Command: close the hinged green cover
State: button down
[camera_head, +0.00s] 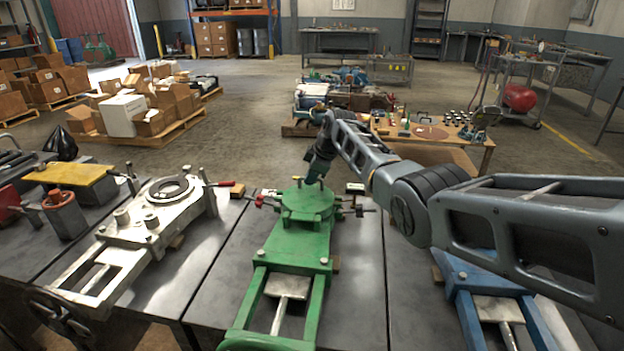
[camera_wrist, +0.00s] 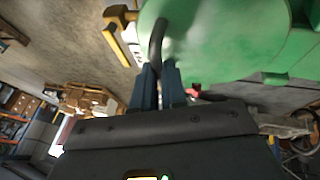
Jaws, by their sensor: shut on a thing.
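The green cover (camera_head: 308,202) is a round disc on top of a green valve-like body (camera_head: 300,243) on the dark metal table. In the head view it looks close to level, but my gripper hides part of its far side, so I cannot tell whether it is fully down. My gripper (camera_head: 317,180) reaches down onto it from the far side. In the wrist view, the green cover (camera_wrist: 225,40) fills the upper right. The two blue fingers of my gripper (camera_wrist: 158,80) are shut on a dark curved handle (camera_wrist: 157,42) at its edge.
A pale metal fixture (camera_head: 150,222) stands to the left, with a red-handled lever. A blue fixture (camera_head: 480,280) stands to the right, partly behind my arm. Small clamps with red handles (camera_head: 262,201) sit beside the cover. Bare tabletop (camera_head: 225,255) lies left of the green body.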

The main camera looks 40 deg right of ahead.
jog(key=shift+w+d+r, duration=0.2)
jog(key=shift+d+r, duration=0.1)
jog(key=shift+d, duration=0.4)
jog(key=c, duration=1.2)
grip_release()
jog(key=shift+d+f, duration=0.1)
jog(key=shift+f, duration=0.1)
jog(key=shift+o, duration=0.2)
jog(key=shift+a+f, duration=0.2)
jog(key=shift+a, duration=0.1)
jog(key=p+v, duration=0.1)
jog(key=v, duration=0.6)
jog(key=shift+s+r, duration=0.2)
jog(key=shift+r, duration=0.15)
jog(key=shift+p, duration=0.35)
